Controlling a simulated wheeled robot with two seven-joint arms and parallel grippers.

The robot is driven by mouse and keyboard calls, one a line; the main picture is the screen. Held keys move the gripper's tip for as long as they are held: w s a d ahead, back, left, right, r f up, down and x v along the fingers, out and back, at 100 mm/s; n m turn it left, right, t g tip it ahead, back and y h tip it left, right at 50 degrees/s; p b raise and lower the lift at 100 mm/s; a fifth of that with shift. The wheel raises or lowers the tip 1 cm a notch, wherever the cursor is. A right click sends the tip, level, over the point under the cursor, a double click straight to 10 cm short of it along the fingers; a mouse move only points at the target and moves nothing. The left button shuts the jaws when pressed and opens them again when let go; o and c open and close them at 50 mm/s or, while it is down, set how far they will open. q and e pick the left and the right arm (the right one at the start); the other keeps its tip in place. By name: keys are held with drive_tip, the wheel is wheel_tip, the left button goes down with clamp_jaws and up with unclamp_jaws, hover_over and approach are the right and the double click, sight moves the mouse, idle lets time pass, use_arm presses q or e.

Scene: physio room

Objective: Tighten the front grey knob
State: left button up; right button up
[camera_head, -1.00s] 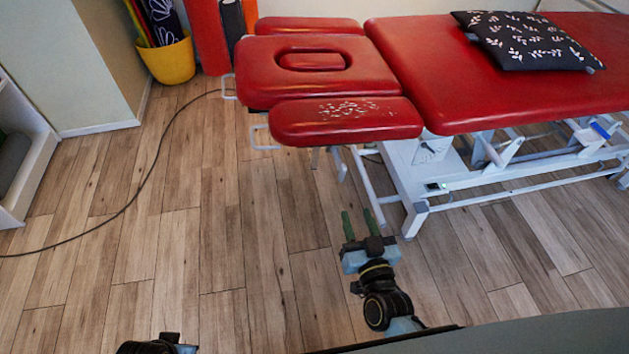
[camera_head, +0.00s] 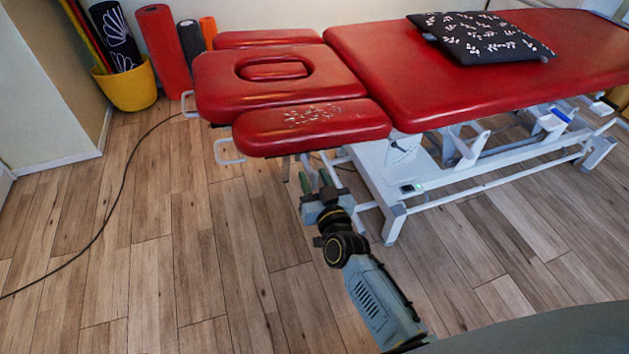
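The red treatment table (camera_head: 450,85) stands across the upper right, with a split headrest at its left end. The near headrest pad (camera_head: 350,125) is red with a worn, whitish patch. I cannot make out a grey knob; the space under the headrest is partly hidden by the pad and my gripper. My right gripper (camera_head: 316,181) has two green fingers that stand apart with nothing seen between them. It is just below the near pad's front edge, beside the white frame leg (camera_head: 366,185). My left gripper is out of view.
A white wire handle (camera_head: 229,152) sticks out left of the near pad. A dark cable (camera_head: 108,212) runs over the wooden floor. A yellow pot (camera_head: 130,88) and a red roll (camera_head: 163,50) stand at the back left. A black patterned cushion (camera_head: 480,40) lies on the table. The left floor is otherwise clear.

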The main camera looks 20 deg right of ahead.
drive_tip(key=shift+w, duration=0.15)
drive_tip(key=shift+c, duration=0.5)
clamp_jaws()
